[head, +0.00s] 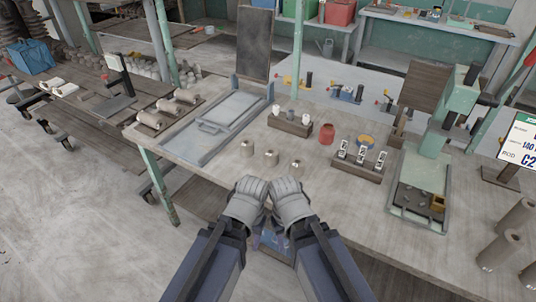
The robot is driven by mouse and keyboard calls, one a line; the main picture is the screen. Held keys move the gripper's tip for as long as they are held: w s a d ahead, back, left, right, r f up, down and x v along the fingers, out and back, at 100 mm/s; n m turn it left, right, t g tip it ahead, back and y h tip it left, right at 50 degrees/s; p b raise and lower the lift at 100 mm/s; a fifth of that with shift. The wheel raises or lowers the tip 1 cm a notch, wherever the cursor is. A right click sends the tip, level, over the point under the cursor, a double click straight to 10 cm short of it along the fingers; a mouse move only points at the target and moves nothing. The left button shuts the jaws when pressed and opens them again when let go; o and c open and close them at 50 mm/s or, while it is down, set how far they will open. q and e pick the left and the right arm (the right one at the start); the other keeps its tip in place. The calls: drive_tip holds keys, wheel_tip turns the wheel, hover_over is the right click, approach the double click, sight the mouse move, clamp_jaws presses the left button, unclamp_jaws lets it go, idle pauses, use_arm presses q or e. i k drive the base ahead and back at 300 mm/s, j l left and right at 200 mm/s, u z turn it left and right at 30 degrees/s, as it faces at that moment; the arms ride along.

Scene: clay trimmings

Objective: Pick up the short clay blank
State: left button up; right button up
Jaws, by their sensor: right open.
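Three small beige clay blanks stand upright in a row on the table (330,215): a left one (247,146), a middle one (271,158) and a right one (296,168). They look close in height, so I cannot tell which is the short one. My left gripper (251,184) and right gripper (286,186) are side by side at the table's front edge, in front of the blanks and apart from them. The right gripper is open with nothing visible in it. The left gripper's jaws are not clear.
A green press (418,190) stands right. A grey board (208,126) lies left.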

sight(271, 157)
drive_tip(key=z, duration=1.85)
drive_tip(key=j+u, duration=0.35)
drive_tip(key=i+j+u, duration=0.2)
drive_tip(key=u, duration=0.15)
drive_tip(key=i+j+u, duration=0.15)
drive_tip(key=j+u, duration=0.15)
drive_tip(key=i+j+u, duration=0.2)
drive_tip(key=j+u, duration=0.15)
